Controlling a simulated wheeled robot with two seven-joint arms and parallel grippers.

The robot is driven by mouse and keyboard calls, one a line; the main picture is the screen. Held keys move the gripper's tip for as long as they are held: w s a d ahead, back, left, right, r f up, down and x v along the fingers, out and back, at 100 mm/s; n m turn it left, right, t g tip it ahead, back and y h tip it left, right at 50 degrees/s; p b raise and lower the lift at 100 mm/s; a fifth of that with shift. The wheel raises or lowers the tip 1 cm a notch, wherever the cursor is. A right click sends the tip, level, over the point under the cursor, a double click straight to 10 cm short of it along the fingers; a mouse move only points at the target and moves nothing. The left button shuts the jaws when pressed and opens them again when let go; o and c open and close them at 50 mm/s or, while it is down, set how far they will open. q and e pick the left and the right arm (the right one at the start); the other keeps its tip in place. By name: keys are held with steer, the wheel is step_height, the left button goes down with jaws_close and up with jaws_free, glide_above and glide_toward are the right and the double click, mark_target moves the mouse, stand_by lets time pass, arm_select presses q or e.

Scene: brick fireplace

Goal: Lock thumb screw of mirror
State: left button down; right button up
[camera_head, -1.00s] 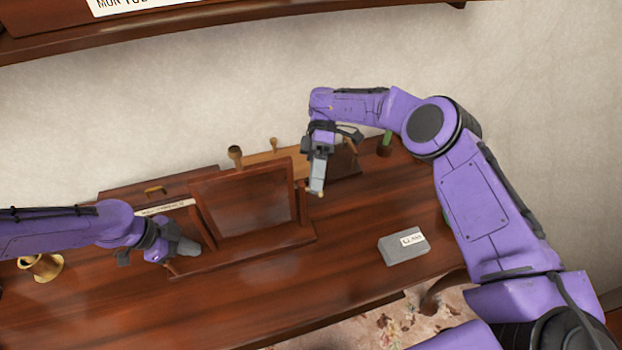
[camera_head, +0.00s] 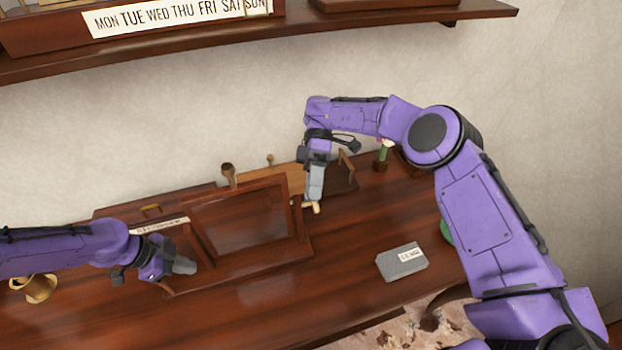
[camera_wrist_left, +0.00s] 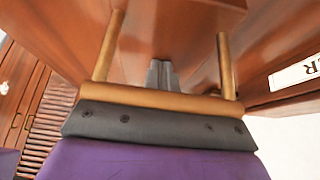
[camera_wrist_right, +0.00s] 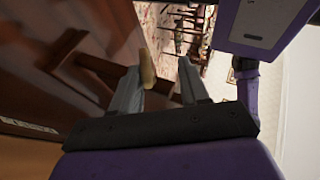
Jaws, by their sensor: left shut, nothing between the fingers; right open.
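The mirror (camera_head: 240,220) stands on the desk in a dark wooden frame on a wooden base. A tan thumb screw (camera_head: 312,207) shows at its right post, just below my right gripper (camera_head: 313,194). My right gripper is open. In the right wrist view the tan screw (camera_wrist_right: 147,68) shows by the left finger, and I cannot tell whether they touch. My left gripper (camera_head: 184,267) is shut and empty, low at the mirror's left side. Its closed fingertips (camera_wrist_left: 161,72) show in the left wrist view. Any screw on the left post is hidden.
A grey labelled box (camera_head: 402,262) lies right of the mirror. A brass pot (camera_head: 35,288) stands at far left, and a small potted plant (camera_head: 382,155) behind. A brass bar (camera_wrist_left: 165,98) on two posts crosses before my left palm. The desk front is clear.

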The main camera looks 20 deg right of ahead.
steer(key=r, duration=0.7)
steer(key=shift+s+d, duration=0.15)
steer(key=shift+s, duration=0.05)
steer(key=shift+w+r, duration=0.1)
steer(key=shift+r, duration=0.05)
steer(key=s+d+f+m+t+y, duration=0.1)
steer(key=s+d+f+m+y, duration=0.15)
steer(key=d+y, duration=0.35)
steer(key=s+d+f+m+t+y, duration=0.1)
steer(key=s+d+f+y, duration=0.2)
steer(key=d, duration=0.4)
steer(key=w+a+f+n+t+y, duration=0.1)
steer(key=a+f+t, duration=0.1)
steer(key=a+t, duration=0.3)
steer(key=a+f+n+t+y, duration=0.2)
steer(key=a+t, duration=0.4)
steer(key=a, duration=0.4)
steer(key=shift+w+f+y, duration=0.3)
steer(key=shift+w, duration=0.1)
